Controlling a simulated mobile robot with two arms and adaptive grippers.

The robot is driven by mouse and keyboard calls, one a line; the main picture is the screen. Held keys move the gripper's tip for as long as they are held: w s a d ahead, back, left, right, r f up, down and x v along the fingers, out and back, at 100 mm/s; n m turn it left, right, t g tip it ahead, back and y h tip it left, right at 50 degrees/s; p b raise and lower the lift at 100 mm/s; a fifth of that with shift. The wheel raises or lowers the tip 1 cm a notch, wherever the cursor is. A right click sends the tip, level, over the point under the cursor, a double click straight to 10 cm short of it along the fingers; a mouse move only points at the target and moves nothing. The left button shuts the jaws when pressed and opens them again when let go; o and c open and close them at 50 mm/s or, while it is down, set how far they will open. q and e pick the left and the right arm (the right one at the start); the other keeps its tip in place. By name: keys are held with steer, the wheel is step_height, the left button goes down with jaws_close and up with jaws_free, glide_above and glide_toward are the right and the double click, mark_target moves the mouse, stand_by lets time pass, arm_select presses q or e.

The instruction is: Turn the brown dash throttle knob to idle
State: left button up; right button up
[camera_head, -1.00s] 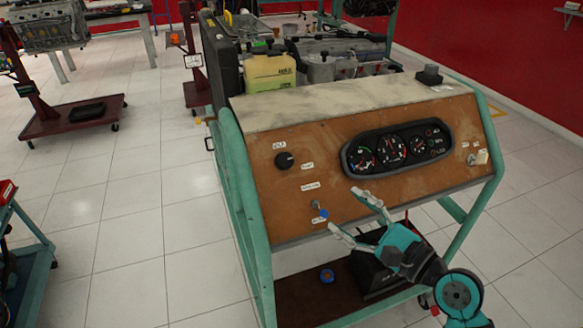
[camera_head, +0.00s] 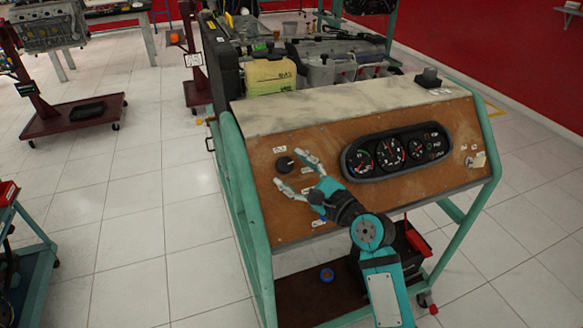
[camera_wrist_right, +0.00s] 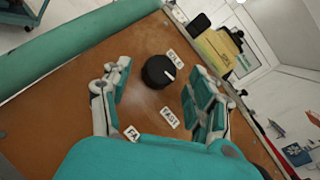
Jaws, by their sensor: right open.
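The throttle knob (camera_head: 285,164) is a round black dial with a white pointer line on the brown dash panel (camera_head: 400,195), at its upper left. In the right wrist view the knob (camera_wrist_right: 158,71) sits ahead, between the two open fingers, with its white line pointing toward the right. An idle-side label (camera_wrist_right: 176,58) and a "FAST" label (camera_wrist_right: 169,118) are beside it. My right gripper (camera_head: 294,173) is open, just right of and below the knob in the head view, with no visible contact. My left gripper is not in view.
The gauge cluster (camera_head: 397,150) is right of my right gripper. A yellow-green tank (camera_head: 270,75) stands behind the dash top.

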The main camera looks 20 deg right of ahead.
steer(key=shift+w+a, duration=0.2)
steer(key=shift+w, duration=0.25)
steer(key=c, duration=1.1)
